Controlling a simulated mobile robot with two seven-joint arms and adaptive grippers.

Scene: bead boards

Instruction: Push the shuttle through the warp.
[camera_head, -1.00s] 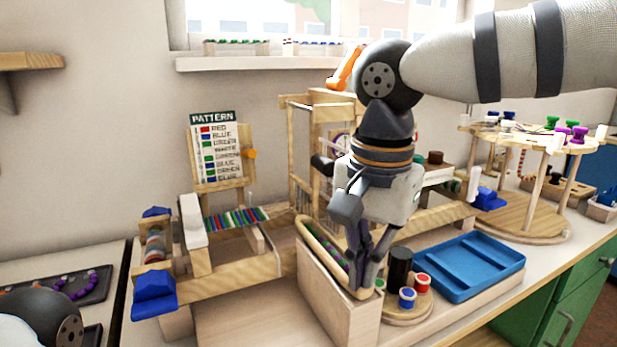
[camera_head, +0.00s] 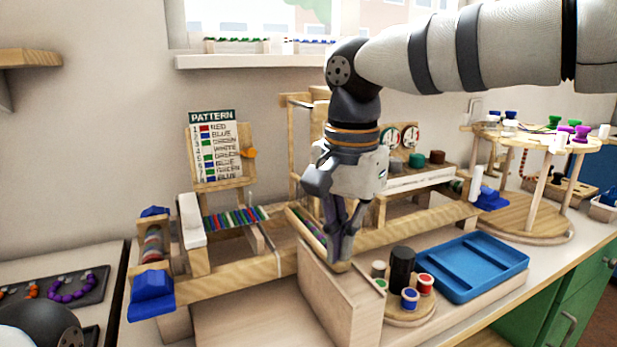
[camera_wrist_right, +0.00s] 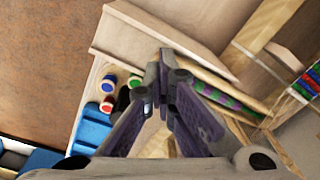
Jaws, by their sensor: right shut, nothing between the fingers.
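The shuttle (camera_head: 306,226) is a long, narrow wooden boat with green and purple beads along it. It lies at a slant on the wooden block (camera_head: 345,292) in front of the loom. Its far end is near the loom frame; I cannot tell whether it is between the threads. The warp (camera_head: 236,217) shows as coloured strands left of the shuttle. My right gripper (camera_head: 341,259) is shut and empty, pointing down at the shuttle's near end and hiding part of it. The wrist view shows the closed fingertips (camera_wrist_right: 163,62) beside the shuttle (camera_wrist_right: 225,98). My left gripper is out of view.
A blue tray (camera_head: 470,268) and a round stand with spools (camera_head: 409,309) lie right of the block. A pattern card (camera_head: 216,150) stands behind the loom. Blue clamps (camera_head: 152,292) sit at the loom's left end. A tiered wooden stand (camera_head: 530,215) is at right.

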